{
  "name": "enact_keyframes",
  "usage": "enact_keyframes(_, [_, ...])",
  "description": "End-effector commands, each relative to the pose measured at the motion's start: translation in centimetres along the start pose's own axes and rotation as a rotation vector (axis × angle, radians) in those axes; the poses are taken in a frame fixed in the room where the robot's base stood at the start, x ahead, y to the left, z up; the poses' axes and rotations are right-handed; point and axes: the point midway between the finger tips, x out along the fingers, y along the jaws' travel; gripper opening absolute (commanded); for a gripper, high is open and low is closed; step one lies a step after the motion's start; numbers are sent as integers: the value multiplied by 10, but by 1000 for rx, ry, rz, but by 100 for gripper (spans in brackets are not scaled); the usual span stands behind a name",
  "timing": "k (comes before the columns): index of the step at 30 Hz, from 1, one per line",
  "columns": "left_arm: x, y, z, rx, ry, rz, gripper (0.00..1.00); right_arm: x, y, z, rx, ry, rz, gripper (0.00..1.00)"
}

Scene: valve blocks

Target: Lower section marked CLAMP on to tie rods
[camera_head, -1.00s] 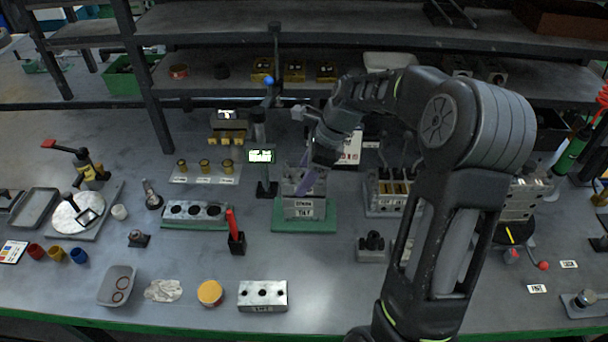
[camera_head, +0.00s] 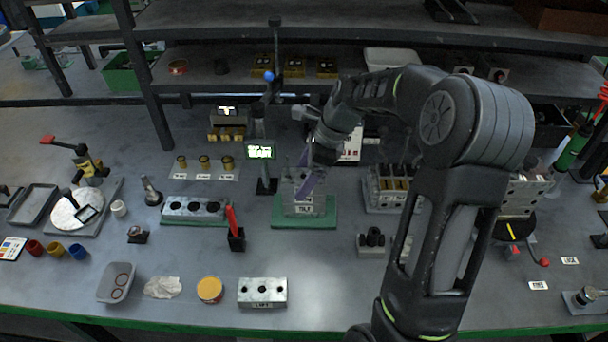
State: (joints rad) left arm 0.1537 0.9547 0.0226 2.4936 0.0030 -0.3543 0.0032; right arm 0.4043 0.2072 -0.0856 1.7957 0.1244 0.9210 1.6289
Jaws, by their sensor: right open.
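My right gripper (camera_head: 312,176) is at the block stack (camera_head: 303,204) on the green base plate (camera_head: 304,223), in the middle of the table. Its jaws are open and it points down and left at the top of the stack. A purple strip shows at the gripper, in front of the stack. The stack's front carries a small white label too small to read surely. The tie rods and the section marked CLAMP cannot be made out; the gripper and wrist cover part of the stack's top. My left gripper is not in view.
A block with three holes (camera_head: 262,291) lies at the front, and another block (camera_head: 194,208) sits to the left. A red-handled tool (camera_head: 234,228) stands between them. A grey tray (camera_head: 116,282) lies front left.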

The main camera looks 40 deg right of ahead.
Motion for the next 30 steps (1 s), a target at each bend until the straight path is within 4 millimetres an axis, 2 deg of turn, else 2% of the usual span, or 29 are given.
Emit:
enact_keyframes(4, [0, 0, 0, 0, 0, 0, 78, -2, 0, 0, 1, 1, 0, 78])
enact_keyframes(8, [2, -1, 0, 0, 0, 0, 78, -14, 0, 0, 0, 0, -1, 78])
enact_keyframes(19, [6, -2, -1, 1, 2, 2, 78, -71, -1, 0, 0, -1, -3, 78])
enact_keyframes(23, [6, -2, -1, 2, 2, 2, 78, -77, 0, 0, 0, 0, 1, 78])
enact_keyframes(30, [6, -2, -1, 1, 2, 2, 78, -78, 0, 0, 0, 0, 1, 78])
